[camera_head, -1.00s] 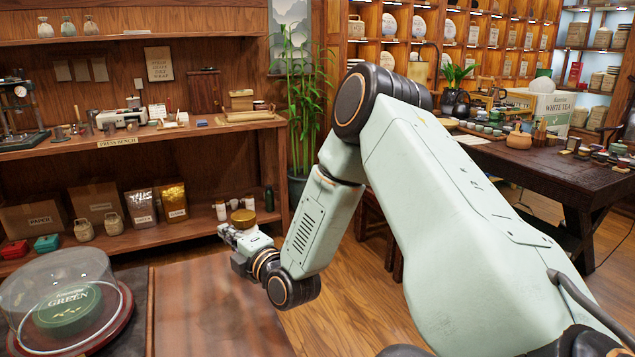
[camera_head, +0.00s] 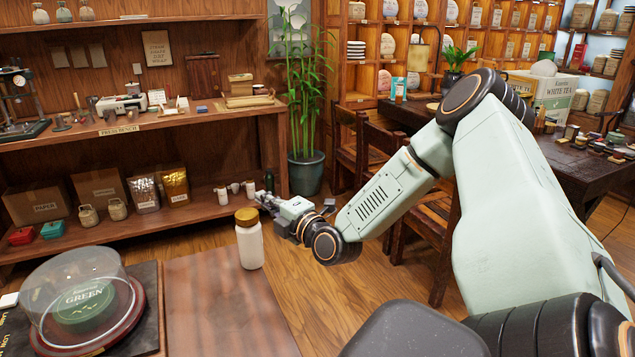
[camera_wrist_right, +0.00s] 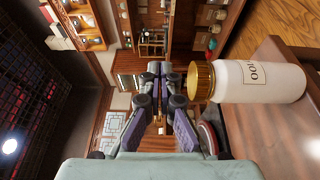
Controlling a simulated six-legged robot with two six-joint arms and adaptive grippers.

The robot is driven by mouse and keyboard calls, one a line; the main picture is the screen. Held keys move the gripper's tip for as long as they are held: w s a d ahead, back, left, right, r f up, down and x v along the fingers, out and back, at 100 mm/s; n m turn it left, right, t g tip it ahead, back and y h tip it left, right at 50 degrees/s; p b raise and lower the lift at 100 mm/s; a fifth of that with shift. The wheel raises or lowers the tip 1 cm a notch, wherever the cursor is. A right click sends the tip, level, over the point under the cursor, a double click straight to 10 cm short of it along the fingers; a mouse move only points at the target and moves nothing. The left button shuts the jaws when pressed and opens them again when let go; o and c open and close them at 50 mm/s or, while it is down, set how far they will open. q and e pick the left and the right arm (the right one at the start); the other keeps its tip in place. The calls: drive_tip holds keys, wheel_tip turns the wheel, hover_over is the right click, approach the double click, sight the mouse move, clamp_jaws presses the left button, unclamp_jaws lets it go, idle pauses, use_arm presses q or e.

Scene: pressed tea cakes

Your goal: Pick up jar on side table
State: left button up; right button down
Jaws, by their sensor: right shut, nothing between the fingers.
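A white jar (camera_head: 250,243) with a gold lid stands upright on the wooden side table (camera_head: 215,300), near its far right edge in the head view. It also shows in the right wrist view (camera_wrist_right: 262,81), beside the fingers, with a label on its body. My right gripper (camera_head: 262,198) is shut and empty. It is just right of the jar's lid in the head view. In the right wrist view its fingertips (camera_wrist_right: 155,68) are together, with the jar outside them. Whether gripper and jar touch I cannot tell. My left gripper is not in view.
A glass-domed green tea cake (camera_head: 85,300) sits on the table's left. A press bench (camera_head: 120,128) with tools and a lower shelf stands behind. Wooden chairs (camera_head: 430,225) and a dark table (camera_head: 575,175) are at the right. The side table's front is clear.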

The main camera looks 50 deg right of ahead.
drive_tip(key=s+d+p, duration=0.5)
drive_tip(key=d+p, duration=0.1)
drive_tip(key=d, duration=0.5)
drive_tip(key=shift+s+d+p, duration=0.25)
drive_tip(key=shift+s+p, duration=0.05)
drive_tip(key=shift+p, duration=0.05)
drive_tip(key=shift+w+f, duration=0.1)
drive_tip(key=w+a+b, duration=0.3)
drive_tip(key=a+b, duration=0.1)
drive_tip(key=a, duration=0.3)
drive_tip(key=w+a+b, duration=0.4)
drive_tip(key=a+b, duration=0.1)
drive_tip(key=a, duration=0.3)
drive_tip(key=shift+d, duration=0.2)
